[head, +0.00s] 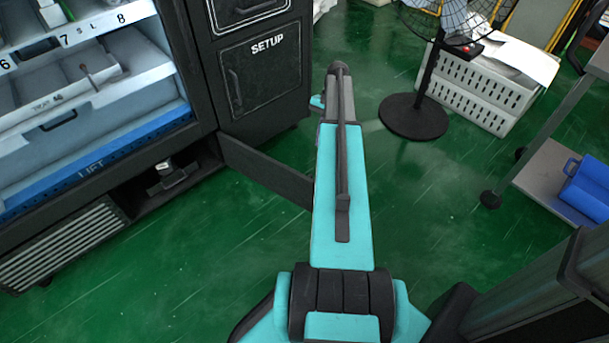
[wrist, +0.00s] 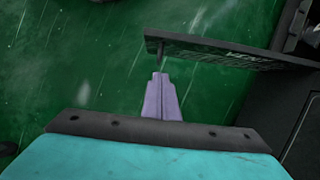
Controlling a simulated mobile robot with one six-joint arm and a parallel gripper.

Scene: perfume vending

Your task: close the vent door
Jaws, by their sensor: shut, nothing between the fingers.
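The vent door (head: 262,170) is a dark panel low on the black vending machine. It stands swung open, sticking out over the green floor, and my arm hides its outer end in the head view. In the wrist view the door (wrist: 225,50) runs across the upper right with "VENT" lettering on it. My gripper (wrist: 160,78) shows there as pale purple fingers, shut and empty. The fingertips are close to the door's free end, near a small post; I cannot tell if they touch.
A setup door (head: 255,75) is shut above. A fan base (head: 415,115), a white crate (head: 480,90) and a cart (head: 560,175) stand to the right. Green floor is clear between.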

